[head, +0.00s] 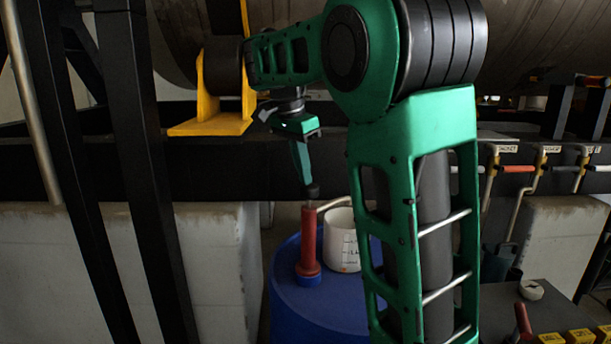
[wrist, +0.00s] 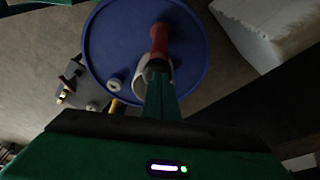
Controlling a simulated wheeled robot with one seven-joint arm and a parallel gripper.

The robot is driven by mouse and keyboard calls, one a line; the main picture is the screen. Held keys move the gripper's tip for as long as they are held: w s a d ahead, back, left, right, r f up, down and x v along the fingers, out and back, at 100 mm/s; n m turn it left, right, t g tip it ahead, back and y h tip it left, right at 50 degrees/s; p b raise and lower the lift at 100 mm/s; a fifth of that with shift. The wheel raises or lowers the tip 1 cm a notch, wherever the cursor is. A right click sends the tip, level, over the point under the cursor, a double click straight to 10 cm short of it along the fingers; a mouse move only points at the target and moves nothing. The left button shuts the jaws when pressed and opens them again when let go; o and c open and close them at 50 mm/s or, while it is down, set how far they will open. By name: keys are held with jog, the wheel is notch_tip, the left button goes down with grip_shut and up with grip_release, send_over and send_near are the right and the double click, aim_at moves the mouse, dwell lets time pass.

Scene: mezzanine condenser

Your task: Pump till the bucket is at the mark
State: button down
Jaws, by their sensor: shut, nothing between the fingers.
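A red hand pump (head: 310,242) stands upright on a blue drum (head: 320,306). A white bucket (head: 342,240) with dark marks on its side sits beside the pump on the drum, partly hidden by my arm. The level inside does not show. My gripper (head: 309,187) is shut and points down at the dark top of the pump; I cannot tell whether it touches. In the wrist view, my gripper (wrist: 159,70) covers part of the bucket (wrist: 145,67), and the red pump (wrist: 159,40) shows just past the fingertips.
A yellow bracket (head: 215,110) and a dark beam lie behind my arm. Pale concrete blocks (head: 180,265) stand left of the drum. Labelled valve handles (head: 518,169) hang at the right, above a dark bench (head: 550,310) with yellow tags. Dark posts stand at the left.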

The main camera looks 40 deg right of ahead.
jog(key=shift+f, duration=0.7)
jog(key=shift+s+a+r, duration=0.1)
jog(key=shift+a+r, duration=0.2)
jog(key=shift+a, duration=0.5)
jog(key=shift+a+r, duration=0.25)
jog(key=shift+a, duration=0.5)
jog(key=v, duration=1)
jog(key=shift+w+r, duration=0.2)
jog(key=shift+r, duration=0.15)
